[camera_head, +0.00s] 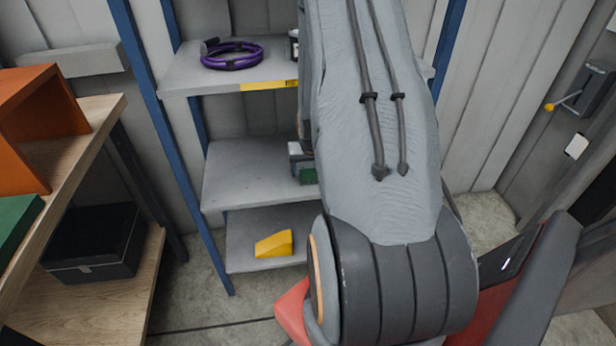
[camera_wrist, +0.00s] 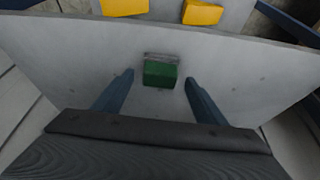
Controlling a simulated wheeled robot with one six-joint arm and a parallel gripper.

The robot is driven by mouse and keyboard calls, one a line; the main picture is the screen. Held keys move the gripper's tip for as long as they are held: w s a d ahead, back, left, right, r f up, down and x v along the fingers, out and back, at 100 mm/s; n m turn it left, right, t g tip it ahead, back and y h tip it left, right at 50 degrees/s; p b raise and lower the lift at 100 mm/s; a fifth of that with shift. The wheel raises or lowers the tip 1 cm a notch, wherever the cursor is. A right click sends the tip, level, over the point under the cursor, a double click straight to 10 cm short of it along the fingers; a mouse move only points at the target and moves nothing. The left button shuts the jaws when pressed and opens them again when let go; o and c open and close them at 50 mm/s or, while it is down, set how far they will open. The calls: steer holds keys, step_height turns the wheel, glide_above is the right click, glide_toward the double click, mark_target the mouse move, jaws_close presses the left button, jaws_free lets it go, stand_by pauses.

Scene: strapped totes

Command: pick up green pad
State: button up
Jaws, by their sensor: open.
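The green pad (camera_wrist: 160,75) is a small dark green block with a grey strip along its far edge. It lies on a grey shelf (camera_wrist: 240,75) in the wrist view. In the head view a green piece (camera_head: 308,176) shows on the middle shelf (camera_head: 250,180), partly hidden behind my arm. My gripper (camera_wrist: 159,80) is open, with one blue-grey finger on each side of the pad in the picture. I cannot tell how far above the shelf the fingertips are.
Yellow wedges (camera_wrist: 202,13) show beyond the shelf edge; one yellow wedge (camera_head: 274,244) is on the bottom shelf. A purple cable coil (camera_head: 232,54) lies on the top shelf. Blue posts (camera_head: 170,150) frame the rack. A wooden table (camera_head: 60,180) with a black box (camera_head: 96,242) stands left.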

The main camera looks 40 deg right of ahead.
steer(key=shift+x, duration=0.75)
steer(key=c, duration=1.1)
steer(key=shift+c, duration=0.2)
